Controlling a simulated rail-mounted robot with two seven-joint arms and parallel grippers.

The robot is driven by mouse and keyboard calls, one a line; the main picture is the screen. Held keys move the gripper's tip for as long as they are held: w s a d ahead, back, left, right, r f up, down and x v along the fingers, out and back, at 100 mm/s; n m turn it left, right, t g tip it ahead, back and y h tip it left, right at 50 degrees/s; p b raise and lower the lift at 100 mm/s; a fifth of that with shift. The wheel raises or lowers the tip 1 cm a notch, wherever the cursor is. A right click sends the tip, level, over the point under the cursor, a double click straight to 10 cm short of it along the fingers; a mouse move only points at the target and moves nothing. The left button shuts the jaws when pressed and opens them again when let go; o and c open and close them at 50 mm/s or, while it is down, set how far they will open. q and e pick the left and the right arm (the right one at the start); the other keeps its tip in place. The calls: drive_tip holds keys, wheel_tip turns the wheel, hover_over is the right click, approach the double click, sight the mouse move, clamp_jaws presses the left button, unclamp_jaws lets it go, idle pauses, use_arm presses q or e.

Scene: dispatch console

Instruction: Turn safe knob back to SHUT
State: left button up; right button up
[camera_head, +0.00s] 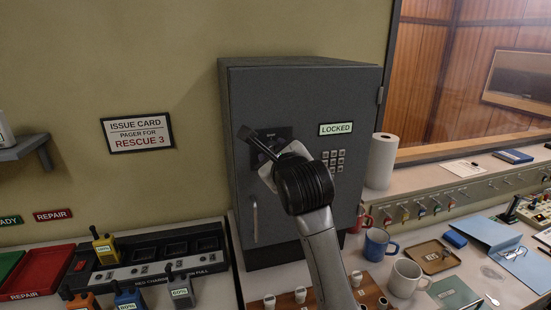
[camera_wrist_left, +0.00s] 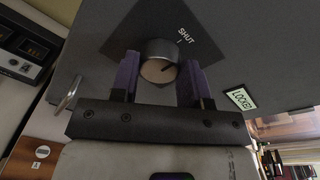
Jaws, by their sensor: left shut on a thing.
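The grey safe (camera_head: 300,90) stands against the wall, its door closed, with a green-lit sign (camera_head: 336,128) reading LOCKED. My left gripper (camera_head: 262,146) is at the dial plate on the door, and my wrist hides most of the knob in the head view. In the left wrist view the two purple-grey fingers of my left gripper (camera_wrist_left: 160,78) are shut on the sides of the round safe knob (camera_wrist_left: 157,58). A short dark mark shows on the knob's face. The word SHUT (camera_wrist_left: 186,36) with a tick is on the dark plate, up and right of the knob. My right gripper is not in view.
A keypad (camera_head: 334,160) and a door handle (camera_head: 255,220) are on the safe door near my wrist. Mugs (camera_head: 377,244), a paper roll (camera_head: 381,160) and a tray (camera_head: 428,256) stand to the right. A charger (camera_head: 160,258) with radios is at the lower left.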

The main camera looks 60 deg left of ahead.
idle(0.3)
use_arm(q)
drive_tip(key=o, duration=0.9)
drive_tip(key=shift+d, duration=0.1)
drive_tip(key=b+v, duration=0.1)
drive_tip(key=v, duration=1.2)
drive_tip(key=shift+s+d+r, duration=0.1)
drive_tip(key=shift+s+d, duration=0.05)
drive_tip(key=shift+d, duration=0.1)
